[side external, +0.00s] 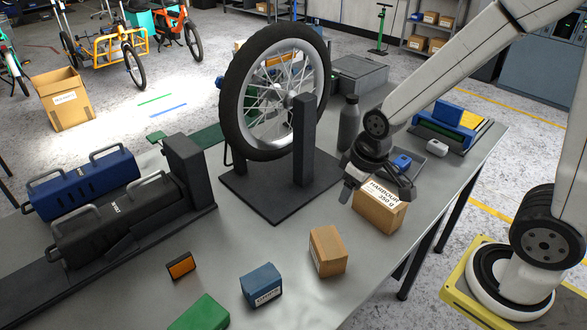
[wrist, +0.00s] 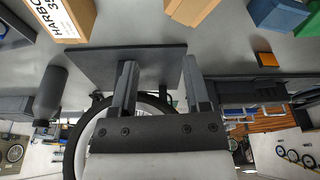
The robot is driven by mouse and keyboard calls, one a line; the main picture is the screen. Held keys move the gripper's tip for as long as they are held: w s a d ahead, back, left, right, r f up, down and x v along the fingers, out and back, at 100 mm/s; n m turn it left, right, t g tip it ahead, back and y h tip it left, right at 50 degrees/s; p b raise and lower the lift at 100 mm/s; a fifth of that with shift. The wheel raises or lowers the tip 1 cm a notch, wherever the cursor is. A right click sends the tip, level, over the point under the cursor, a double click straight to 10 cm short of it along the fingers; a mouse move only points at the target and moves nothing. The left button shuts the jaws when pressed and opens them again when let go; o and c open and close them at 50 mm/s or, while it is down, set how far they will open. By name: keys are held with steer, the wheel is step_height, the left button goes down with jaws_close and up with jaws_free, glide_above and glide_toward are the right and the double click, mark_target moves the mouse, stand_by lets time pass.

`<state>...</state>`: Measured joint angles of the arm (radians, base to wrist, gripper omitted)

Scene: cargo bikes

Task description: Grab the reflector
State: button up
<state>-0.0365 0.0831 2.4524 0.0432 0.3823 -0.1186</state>
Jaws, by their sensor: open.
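The reflector (side external: 181,265) is a small orange rectangle with a dark edge, lying on the grey table at the front left in the side view. It also shows in the wrist view (wrist: 268,59), at the upper right, beyond the right finger. My gripper (side external: 348,192) is above the table beside the labelled cardboard box, well to the right of the reflector and apart from it. In the wrist view my gripper (wrist: 160,82) has its two fingers spread, with nothing held between them.
A bike wheel on a black stand (side external: 265,195) rises between the battery packs (side external: 118,215) and my gripper. The labelled box (side external: 380,210), brown box (side external: 328,251), blue box (side external: 261,285) and green box (side external: 203,313) stand nearby. A dark bottle (side external: 348,124) is behind. Bare table surrounds the reflector.

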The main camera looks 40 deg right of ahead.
steer(key=w+a+n+y, duration=0.1)
steer(key=w+a+n, duration=0.4)
steer(key=w, duration=0.4)
steer(key=n+g+y, duration=0.2)
steer(key=n+y, duration=0.1)
steer(key=n, duration=0.8)
glide_above(179, 259)
steer(key=d, duration=0.2)
step_height(179, 259, down, 9)
steer(key=shift+f, duration=0.1)
steer(key=shift+x, duration=3.8)
steer(key=shift+s, duration=0.2)
jaws_close()
